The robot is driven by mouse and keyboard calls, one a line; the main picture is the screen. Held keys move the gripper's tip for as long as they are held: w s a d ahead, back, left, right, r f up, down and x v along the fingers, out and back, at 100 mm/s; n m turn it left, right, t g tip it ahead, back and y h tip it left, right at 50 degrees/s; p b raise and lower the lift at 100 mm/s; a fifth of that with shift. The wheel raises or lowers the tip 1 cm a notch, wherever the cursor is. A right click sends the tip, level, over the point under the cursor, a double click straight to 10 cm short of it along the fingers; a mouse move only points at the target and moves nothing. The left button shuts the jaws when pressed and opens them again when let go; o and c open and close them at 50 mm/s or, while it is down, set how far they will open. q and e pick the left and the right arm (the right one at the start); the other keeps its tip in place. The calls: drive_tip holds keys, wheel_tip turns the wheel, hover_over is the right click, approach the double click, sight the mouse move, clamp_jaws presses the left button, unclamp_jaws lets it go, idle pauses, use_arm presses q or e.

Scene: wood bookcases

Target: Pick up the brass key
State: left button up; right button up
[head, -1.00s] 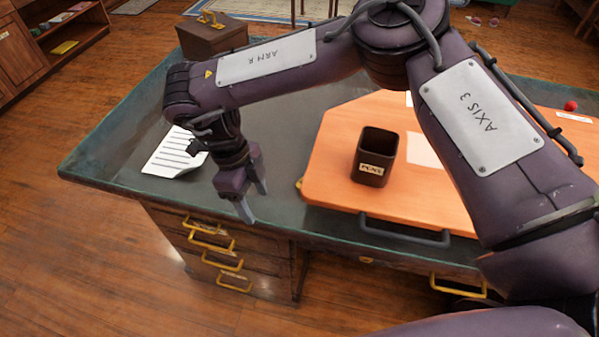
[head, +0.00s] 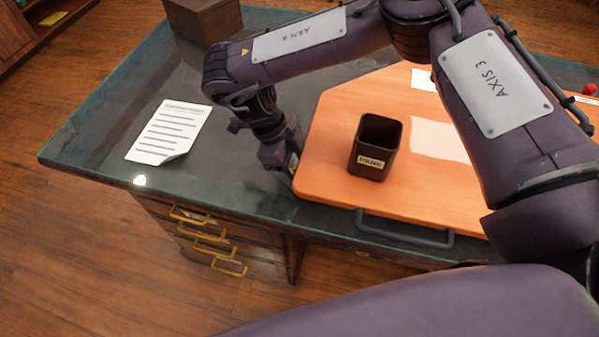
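My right arm reaches in from the right across the desk. Its gripper (head: 286,170) points down at the left edge of the orange board (head: 330,150), close to the desk top. Its fingers are foreshortened and partly hidden by the gripper's own body, so I cannot tell whether they are open or shut, or touch anything. I cannot clearly make out the brass key; the gripper covers the spot by the board's left edge where a small brass-coloured bit showed earlier. My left gripper is not in view.
A dark pen cup (head: 376,148) stands on the board, right of the gripper. A printed sheet (head: 170,132) lies on the desk (head: 225,190) at left. A brown box (head: 205,18) sits at the back. Brass-handled drawers (head: 205,235) are below the front edge.

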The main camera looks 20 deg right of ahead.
drive_tip(key=c, duration=0.9)
drive_tip(key=shift+c, duration=1.1)
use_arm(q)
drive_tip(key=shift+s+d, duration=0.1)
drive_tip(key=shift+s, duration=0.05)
